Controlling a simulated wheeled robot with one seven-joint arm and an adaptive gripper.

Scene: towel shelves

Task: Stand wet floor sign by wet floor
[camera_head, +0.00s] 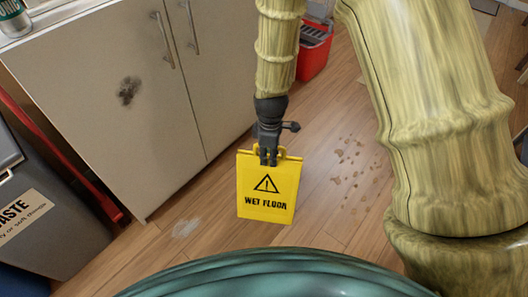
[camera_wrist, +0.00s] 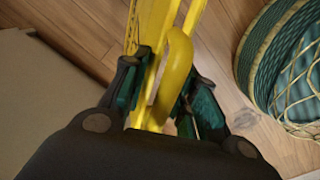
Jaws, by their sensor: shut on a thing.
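The yellow wet floor sign (camera_head: 268,192) hangs upright below my gripper (camera_head: 268,158), its printed face toward the head camera. My gripper is shut on the sign's top handle; in the wrist view the fingers (camera_wrist: 162,92) close around the yellow handle (camera_wrist: 176,68). The two panels look folded close together. The wet patch (camera_head: 352,165), a group of brown droplets, is on the wood floor to the right of the sign. I cannot tell whether the sign's lower edge touches the floor.
A beige cabinet (camera_head: 85,95) with a dark smudge stands at left. A grey waste bin (camera_head: 50,205) is at far left, beside a red bar (camera_head: 65,160). A pale smear (camera_head: 185,228) marks the floor. Floor around the droplets is clear.

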